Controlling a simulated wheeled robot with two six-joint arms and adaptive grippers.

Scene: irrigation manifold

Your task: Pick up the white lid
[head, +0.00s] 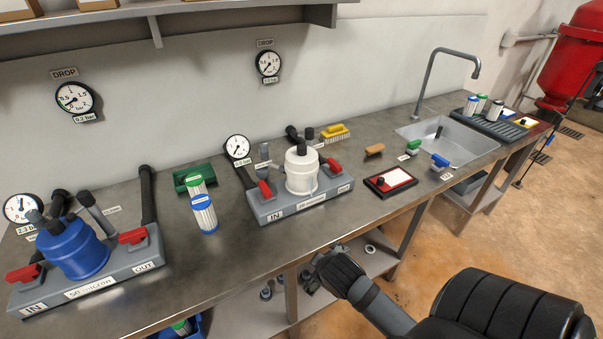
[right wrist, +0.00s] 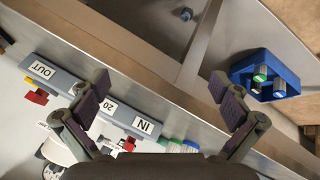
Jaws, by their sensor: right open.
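The white lid (head: 301,168) is the domed white housing top with a dark cap, seated upright on the grey manifold (head: 318,204) at the middle of the bench. My right gripper (head: 334,262) is in front of the bench edge, below and nearer than the white lid, and apart from it. In the right wrist view the gripper (right wrist: 157,90) has its two fingers spread wide with nothing between them. Part of the white lid (right wrist: 58,148) shows at lower left there, partly hidden by a finger. My left gripper is in neither view.
Red-handled valves (head: 265,188) flank the white lid, with a gauge (head: 237,148) at left. A blue-topped housing (head: 75,248) stands at far left. A red-edged tray (head: 390,181) lies right. A blue bin (right wrist: 265,75) is below the bench.

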